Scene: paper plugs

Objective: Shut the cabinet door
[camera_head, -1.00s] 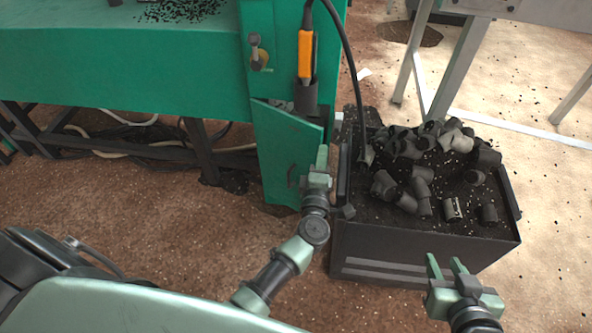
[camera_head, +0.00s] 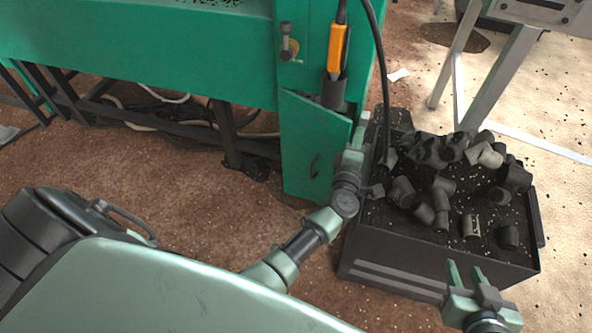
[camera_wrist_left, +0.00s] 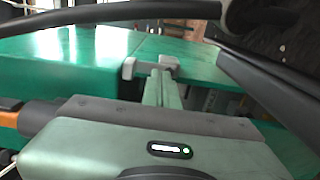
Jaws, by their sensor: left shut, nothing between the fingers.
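The green cabinet door (camera_head: 302,140) hangs ajar on the front of the green cabinet post, its top edge slanting out towards the right. My right gripper (camera_head: 465,274) is open and empty, over the front right of the dark bin.
A dark bin (camera_head: 400,279) full of black pipe fittings stands close right of the door. A black cable and an orange-handled tool (camera_head: 338,48) are above the door. Grey metal legs (camera_head: 487,82) stand at the back right. Brown floor (camera_head: 150,155) is open at left.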

